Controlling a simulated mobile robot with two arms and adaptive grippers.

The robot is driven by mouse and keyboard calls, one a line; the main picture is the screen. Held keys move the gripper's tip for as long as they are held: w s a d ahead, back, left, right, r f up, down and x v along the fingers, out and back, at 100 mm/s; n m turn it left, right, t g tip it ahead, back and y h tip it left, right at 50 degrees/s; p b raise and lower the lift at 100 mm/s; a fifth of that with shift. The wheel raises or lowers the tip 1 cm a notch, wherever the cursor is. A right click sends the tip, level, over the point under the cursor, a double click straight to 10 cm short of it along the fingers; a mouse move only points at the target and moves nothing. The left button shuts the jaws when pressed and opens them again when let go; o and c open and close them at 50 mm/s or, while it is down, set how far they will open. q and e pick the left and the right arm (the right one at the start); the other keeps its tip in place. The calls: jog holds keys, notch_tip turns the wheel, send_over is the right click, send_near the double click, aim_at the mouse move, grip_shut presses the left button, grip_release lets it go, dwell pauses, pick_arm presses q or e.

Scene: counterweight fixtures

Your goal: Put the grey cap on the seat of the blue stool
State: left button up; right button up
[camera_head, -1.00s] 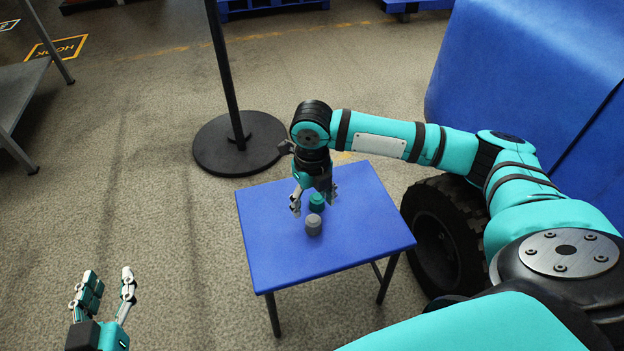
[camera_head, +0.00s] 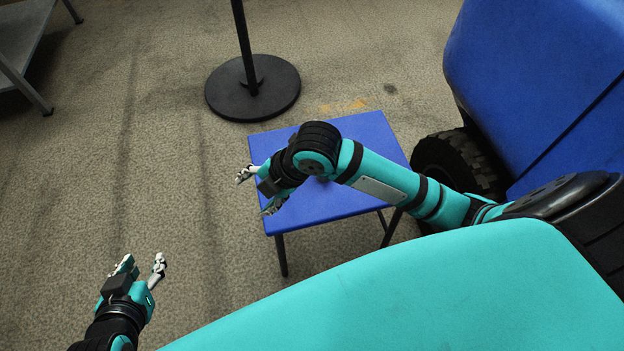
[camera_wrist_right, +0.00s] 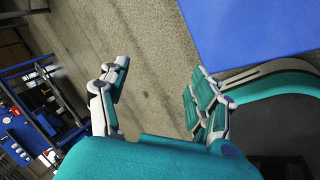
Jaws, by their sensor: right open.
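The blue stool (camera_head: 365,135) stands on the floor in the middle of the head view, its seat partly covered by my right arm. A corner of blue surface, apparently the seat, shows at the top right of the right wrist view (camera_wrist_right: 250,30). I cannot make out the grey cap now; a small dark patch shows on the seat below my arm, too hidden to name. My right gripper (camera_head: 256,192) is open and empty at the seat's left edge; in the wrist view (camera_wrist_right: 160,80) only floor lies between its fingers. My left gripper (camera_head: 143,265) is open and empty at the lower left.
A black post on a round base (camera_head: 252,88) stands just behind the stool. A large blue body with a black wheel (camera_head: 455,165) is close on the right. A grey shelf (camera_head: 25,40) is at the upper left. The floor left of the stool is clear.

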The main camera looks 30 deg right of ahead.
jog(key=s+d+m+t+h, duration=0.1)
jog(key=s+d+m+t, duration=0.1)
jog(key=m, duration=0.8)
jog(key=s+d+m+t+h, duration=0.2)
jog(key=d+m, duration=0.5)
jog(key=m, duration=0.4)
jog(key=shift+s+d+r+t, duration=0.3)
jog(key=shift+s+r+t, duration=0.15)
jog(key=shift+s+t, duration=0.35)
jog(key=shift+w, duration=0.1)
